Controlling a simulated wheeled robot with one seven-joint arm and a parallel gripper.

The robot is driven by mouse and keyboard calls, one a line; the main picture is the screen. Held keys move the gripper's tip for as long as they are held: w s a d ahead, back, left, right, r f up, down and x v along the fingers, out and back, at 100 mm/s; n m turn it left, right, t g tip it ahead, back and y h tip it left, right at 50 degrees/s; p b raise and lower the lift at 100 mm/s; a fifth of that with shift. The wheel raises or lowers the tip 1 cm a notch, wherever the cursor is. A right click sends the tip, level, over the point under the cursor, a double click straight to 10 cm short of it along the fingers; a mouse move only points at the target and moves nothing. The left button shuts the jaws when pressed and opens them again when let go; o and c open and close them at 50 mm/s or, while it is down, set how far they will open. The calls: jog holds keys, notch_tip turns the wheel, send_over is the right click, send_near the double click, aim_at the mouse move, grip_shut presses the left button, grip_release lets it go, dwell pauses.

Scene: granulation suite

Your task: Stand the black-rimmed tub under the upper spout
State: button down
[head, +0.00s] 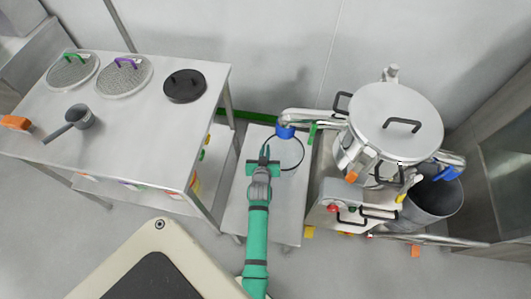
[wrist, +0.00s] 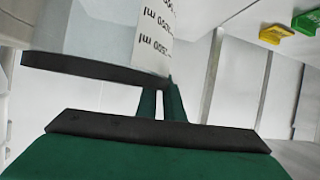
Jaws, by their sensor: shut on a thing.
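The black-rimmed tub (head: 303,157) is see-through and shows in the head view as a dark ring over the small steel table. In the wrist view its dark rim (wrist: 95,68) and a white scale strip with ml marks are close up. My gripper (head: 265,157) is shut on the tub at its left side. The upper spout (head: 300,115) reaches left from the steel vessel, and its blue end (head: 285,131) is over the far part of the tub's ring. I cannot tell whether the tub's base touches the table.
The small steel table (head: 235,205) has bare room around the tub. The lidded steel vessel (head: 395,105) and its machine stand close on the right, with a grey bin (head: 432,200) beyond. A larger steel table (head: 150,145) with sieves, a black lid (head: 184,86) and a scoop (head: 75,120) is left.

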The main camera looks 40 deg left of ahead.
jog(key=shift+w+a+f, duration=0.25)
jog(key=shift+w+f, duration=0.05)
jog(key=shift+f, duration=0.15)
jog(key=shift+w+a+f, duration=0.2)
jog(key=shift+w+f, duration=0.05)
jog(key=shift+f, duration=0.15)
jog(key=shift+w+f, duration=0.1)
jog(key=shift+f, duration=1.55)
jog(key=c, duration=1.9)
grip_release()
jog(key=shift+o, duration=0.2)
jog(key=v, duration=1.2)
